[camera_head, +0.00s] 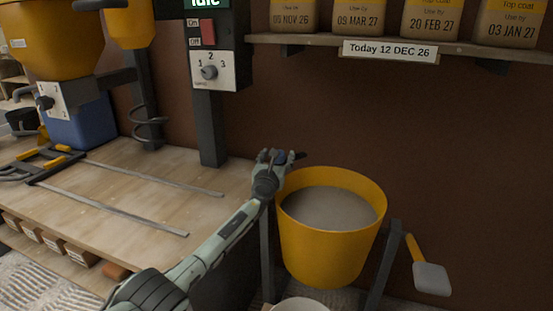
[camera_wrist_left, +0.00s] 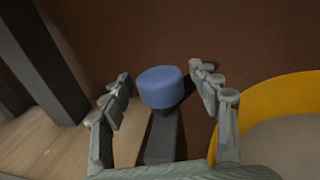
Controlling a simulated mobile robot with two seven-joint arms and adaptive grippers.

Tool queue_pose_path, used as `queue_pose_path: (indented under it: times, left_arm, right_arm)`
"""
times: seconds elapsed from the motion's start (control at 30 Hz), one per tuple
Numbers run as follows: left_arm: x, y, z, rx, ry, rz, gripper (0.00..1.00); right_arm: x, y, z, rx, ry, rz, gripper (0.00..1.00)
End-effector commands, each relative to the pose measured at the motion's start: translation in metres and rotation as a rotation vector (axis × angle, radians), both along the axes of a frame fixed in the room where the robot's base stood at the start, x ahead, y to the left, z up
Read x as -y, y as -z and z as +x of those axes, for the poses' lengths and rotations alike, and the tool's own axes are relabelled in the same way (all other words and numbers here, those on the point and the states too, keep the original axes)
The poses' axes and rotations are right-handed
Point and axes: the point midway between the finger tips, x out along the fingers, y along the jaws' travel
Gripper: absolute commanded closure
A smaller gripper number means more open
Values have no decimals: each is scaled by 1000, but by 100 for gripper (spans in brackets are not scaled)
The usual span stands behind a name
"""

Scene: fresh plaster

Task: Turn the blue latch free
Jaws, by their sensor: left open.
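The blue latch (camera_wrist_left: 160,88) is a short round blue knob on top of a dark post (camera_wrist_left: 163,138) in the left wrist view. In the head view it is a small blue patch (camera_head: 281,156) partly hidden by my left gripper (camera_head: 279,154), at the left rim of the yellow bucket. In the left wrist view my left gripper (camera_wrist_left: 163,90) is open, with one finger on each side of the latch. Gaps show between the fingers and the latch. My right gripper is not in view.
The yellow bucket (camera_head: 330,247) of grey plaster sits in a stand right beside my gripper. A shelf (camera_head: 370,40) with dated bags runs above. A trowel (camera_head: 431,277) hangs at right.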

Motion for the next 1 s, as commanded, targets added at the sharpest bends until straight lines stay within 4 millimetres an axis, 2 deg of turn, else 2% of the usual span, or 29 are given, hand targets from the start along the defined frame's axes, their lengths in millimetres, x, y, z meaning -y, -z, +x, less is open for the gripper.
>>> queue_pose_path:
  times: [0.17,0.43,0.57,0.9,1.0]
  left_arm:
    - [2,2,-6,-5,2,-7,39]
    - [-3,0,-28,1,0,-7,39]
    - [-5,1,-45,0,-1,-5,39]
    - [-11,1,-102,-1,1,2,39]
    - [-12,0,-112,1,0,2,39]
  right_arm:
    - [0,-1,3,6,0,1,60]
    - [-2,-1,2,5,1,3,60]
    - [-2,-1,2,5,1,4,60]
    - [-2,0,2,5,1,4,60]
    - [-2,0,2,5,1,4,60]
